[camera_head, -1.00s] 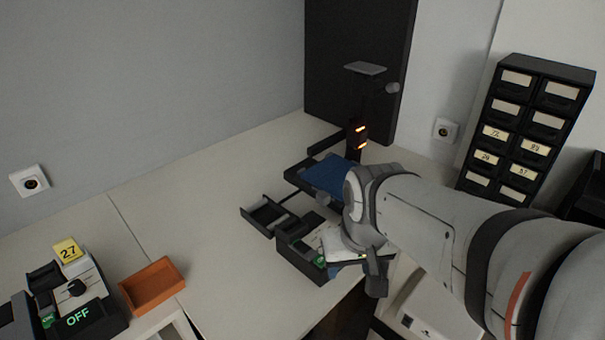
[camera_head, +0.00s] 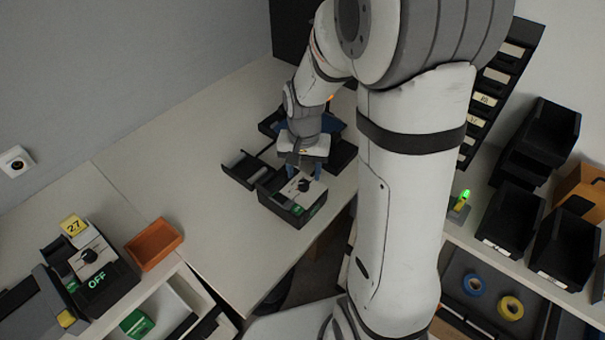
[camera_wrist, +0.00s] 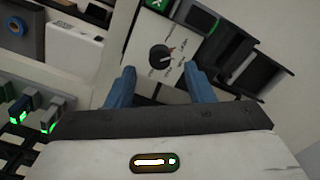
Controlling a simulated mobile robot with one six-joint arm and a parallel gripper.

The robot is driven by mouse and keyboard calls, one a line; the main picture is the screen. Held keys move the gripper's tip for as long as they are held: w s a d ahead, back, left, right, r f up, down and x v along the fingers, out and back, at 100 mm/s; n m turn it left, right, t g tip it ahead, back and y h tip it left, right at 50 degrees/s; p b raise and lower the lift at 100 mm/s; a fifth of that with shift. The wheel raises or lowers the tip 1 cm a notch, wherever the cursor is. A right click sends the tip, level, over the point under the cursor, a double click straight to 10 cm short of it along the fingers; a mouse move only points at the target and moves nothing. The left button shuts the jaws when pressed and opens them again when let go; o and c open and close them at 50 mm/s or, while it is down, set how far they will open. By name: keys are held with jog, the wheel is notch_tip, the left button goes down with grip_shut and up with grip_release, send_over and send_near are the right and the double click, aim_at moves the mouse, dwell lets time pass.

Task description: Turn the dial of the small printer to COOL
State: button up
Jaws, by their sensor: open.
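A small dark device with a white top panel, which looks like the small printer (camera_head: 287,209), stands on the grey-white bench in the head view. Its black round dial (camera_head: 304,185) sits on that panel. My gripper (camera_head: 303,170) is above the device beside the dial. In the wrist view its blue fingers (camera_wrist: 160,84) are apart with nothing between them, and the dial lies just beyond the tips.
A similar dialled device (camera_head: 97,283) showing OFF, with a yellow 27 tag (camera_head: 73,226), stands at left. An orange tray (camera_head: 154,244) is beside it. A black open tray (camera_head: 248,169) adjoins the device under my gripper. Black bins (camera_head: 513,216) stand right.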

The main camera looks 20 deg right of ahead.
aim_at(304, 183)
jog(key=shift+f, duration=1.95)
jog(key=shift+c, duration=0.5)
jog(key=c, duration=0.9)
